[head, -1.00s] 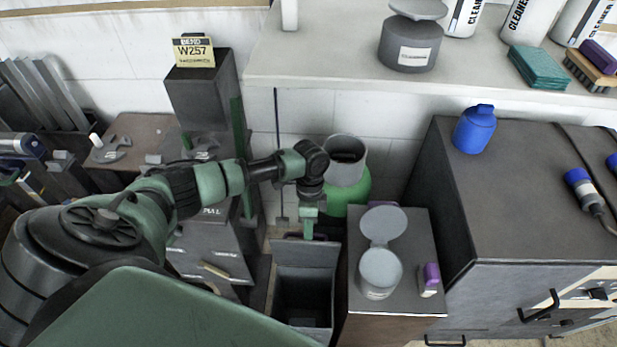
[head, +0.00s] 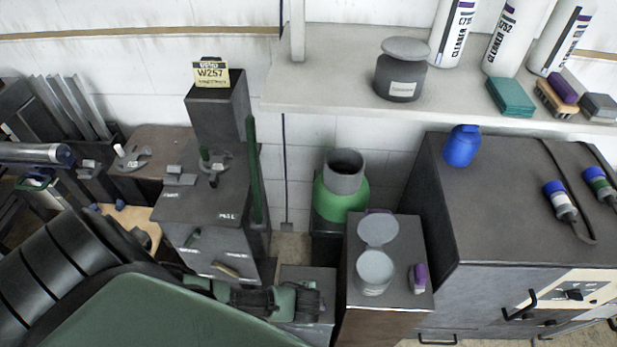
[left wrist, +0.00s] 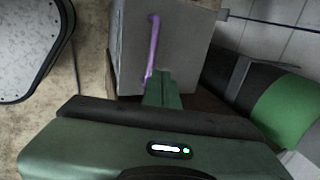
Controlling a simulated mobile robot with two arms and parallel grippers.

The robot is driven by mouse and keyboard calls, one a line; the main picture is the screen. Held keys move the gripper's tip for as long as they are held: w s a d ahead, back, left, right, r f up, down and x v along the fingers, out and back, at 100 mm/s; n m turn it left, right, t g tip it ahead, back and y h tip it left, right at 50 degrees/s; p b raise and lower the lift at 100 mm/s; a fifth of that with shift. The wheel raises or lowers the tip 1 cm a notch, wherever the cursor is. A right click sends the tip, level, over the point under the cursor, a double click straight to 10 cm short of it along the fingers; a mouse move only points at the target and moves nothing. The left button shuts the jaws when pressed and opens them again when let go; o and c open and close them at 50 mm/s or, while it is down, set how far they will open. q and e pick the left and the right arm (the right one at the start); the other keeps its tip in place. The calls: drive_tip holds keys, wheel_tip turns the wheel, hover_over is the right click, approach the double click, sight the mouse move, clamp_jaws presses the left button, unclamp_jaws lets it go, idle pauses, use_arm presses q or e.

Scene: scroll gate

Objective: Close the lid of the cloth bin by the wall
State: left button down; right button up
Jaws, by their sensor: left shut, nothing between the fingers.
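The cloth bin (head: 322,336) is the low grey box on the floor between the drawer cabinet and a small side cabinet. Its grey lid (head: 304,272) lies down over the opening, and no dark interior shows. My left wrist and arm cover part of the lid in the head view, so I cannot tell if it is fully flush. In the left wrist view, my left gripper (left wrist: 161,80) is shut and empty, its fingertips by the lower end of a purple strip (left wrist: 152,45) on a grey box face. I cannot tell if they touch. My right gripper is out of view.
The small side cabinet (head: 400,295) with a round grey can (head: 374,272) stands close on the right. A green canister (head: 340,203) stands behind the bin. The drawer cabinet (head: 195,225) is on the left. A white shelf (head: 340,92) overhangs the back.

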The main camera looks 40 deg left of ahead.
use_arm(q)
drive_tip(key=shift+t+y, duration=0.5)
drive_tip(key=shift+t, duration=0.2)
drive_tip(key=s+f+b, duration=0.1)
drive_tip(key=f, duration=0.1)
drive_tip(key=s+d+f, duration=0.1)
drive_tip(key=shift+s+d+f+b, duration=0.15)
drive_tip(key=shift+f+b, duration=0.25)
wheel_tip(320, 180, down, 7)
drive_tip(key=s+d+b, duration=0.1)
drive_tip(key=s+b, duration=0.1)
drive_tip(key=b, duration=0.3)
drive_tip(key=shift+f, duration=0.2)
drive_tip(key=shift+s, duration=0.1)
